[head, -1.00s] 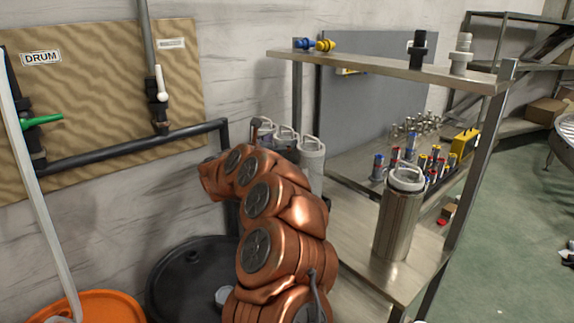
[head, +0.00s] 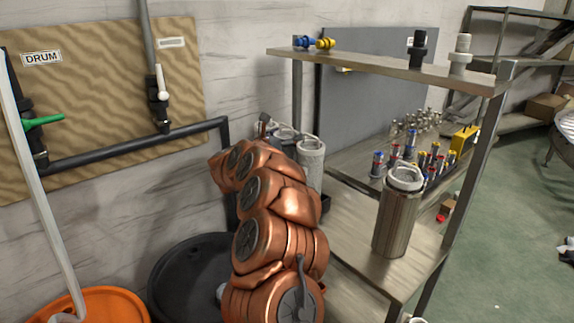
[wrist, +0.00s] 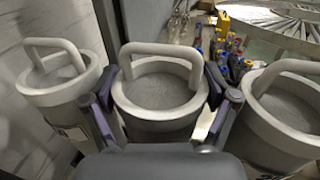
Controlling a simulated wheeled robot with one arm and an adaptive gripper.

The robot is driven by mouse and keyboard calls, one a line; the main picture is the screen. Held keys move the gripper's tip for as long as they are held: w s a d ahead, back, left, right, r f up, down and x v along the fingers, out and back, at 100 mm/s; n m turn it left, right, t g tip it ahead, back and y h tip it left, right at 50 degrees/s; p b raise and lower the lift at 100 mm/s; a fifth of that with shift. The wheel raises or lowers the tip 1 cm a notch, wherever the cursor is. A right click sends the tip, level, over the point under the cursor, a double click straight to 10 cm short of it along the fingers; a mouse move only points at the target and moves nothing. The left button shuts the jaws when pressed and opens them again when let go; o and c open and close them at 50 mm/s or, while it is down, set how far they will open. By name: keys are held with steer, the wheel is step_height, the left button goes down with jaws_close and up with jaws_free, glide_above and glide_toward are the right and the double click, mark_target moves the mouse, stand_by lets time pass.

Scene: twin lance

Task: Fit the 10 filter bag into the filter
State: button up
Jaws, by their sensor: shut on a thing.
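Three pale grey filter bags with thick rims and loop handles stand in a row by the wall. In the wrist view they are a left bag (wrist: 60,75), a middle bag (wrist: 157,84) and a right bag (wrist: 285,105). My gripper (wrist: 162,112) has its fingers on both sides of the middle bag, shut on it below the rim. No size number is readable. In the head view the nearest bag (head: 311,160) shows beside my arm, which hides my gripper. A steel canister (head: 397,222) on the bench has a white ring and handle (head: 405,178) at its top.
The steel bench (head: 350,225) has an upper shelf (head: 390,68) with fittings. Several small coloured parts (head: 425,165) lie behind the canister. A black drum (head: 180,275) and an orange drum (head: 105,305) stand at left. A black pipe (head: 130,145) crosses the wall.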

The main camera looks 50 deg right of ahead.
steer(key=c, duration=0.4)
steer(key=shift+c, duration=0.2)
steer(key=shift+r, duration=0.15)
